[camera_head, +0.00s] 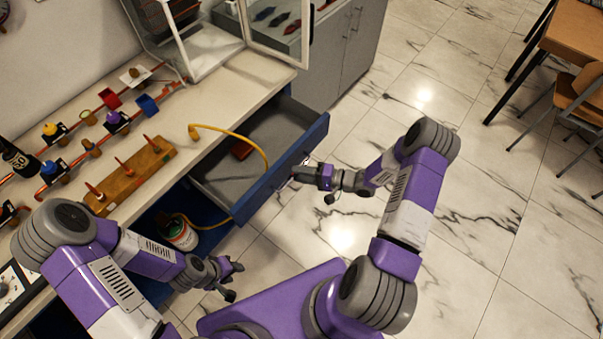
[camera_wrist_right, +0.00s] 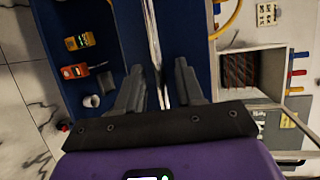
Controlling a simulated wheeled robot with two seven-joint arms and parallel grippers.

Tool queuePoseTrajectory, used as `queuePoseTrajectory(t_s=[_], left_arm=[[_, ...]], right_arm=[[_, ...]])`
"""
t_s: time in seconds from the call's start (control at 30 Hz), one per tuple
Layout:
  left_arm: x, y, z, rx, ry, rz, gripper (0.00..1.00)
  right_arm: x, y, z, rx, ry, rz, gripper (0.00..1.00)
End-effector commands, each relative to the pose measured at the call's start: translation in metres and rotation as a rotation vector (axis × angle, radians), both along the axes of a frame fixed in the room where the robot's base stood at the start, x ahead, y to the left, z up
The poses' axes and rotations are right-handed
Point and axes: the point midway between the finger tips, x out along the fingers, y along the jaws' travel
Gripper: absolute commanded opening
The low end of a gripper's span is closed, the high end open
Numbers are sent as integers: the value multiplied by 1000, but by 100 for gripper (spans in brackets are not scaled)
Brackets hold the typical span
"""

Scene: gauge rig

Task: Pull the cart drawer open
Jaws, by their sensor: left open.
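The cart drawer (camera_head: 262,130) stands pulled out from under the bench in the head view. It has a blue front and a grey inside, with a small orange-brown object (camera_head: 241,150) in it. My right gripper (camera_head: 299,171) is at the outer side of the drawer front. In the right wrist view, a thin metal handle bar (camera_wrist_right: 152,30) runs between the fingers of this gripper (camera_wrist_right: 161,75). Whether they touch it is unclear. My left gripper (camera_head: 236,281) is open and empty, low and left of the drawer.
A yellow hose (camera_head: 235,133) arches over the drawer's inside. The bench (camera_head: 215,85) carries pipes, valves and a wooden peg board (camera_head: 130,178). A can (camera_head: 179,234) stands below the bench. Grey cabinets (camera_head: 345,55) stand behind the drawer.

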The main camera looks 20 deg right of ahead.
Motion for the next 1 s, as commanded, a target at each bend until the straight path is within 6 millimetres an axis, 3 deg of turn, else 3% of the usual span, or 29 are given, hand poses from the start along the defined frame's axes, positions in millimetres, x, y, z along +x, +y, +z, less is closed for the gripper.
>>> queuePoseTrajectory(t_s=[0.3, 0.73, 1.0], left_arm=[[0, 0, 1, 0, 0, 0, 43], [0, 0, 9, 0, 0, 0, 43], [0, 0, 10, 0, 0, 0, 43]], right_arm=[[-2, -2, 0, 0, 1, -1, 38], [-41, -50, 12, -1, 2, -3, 38], [-48, -57, 14, 0, 0, 0, 38]])
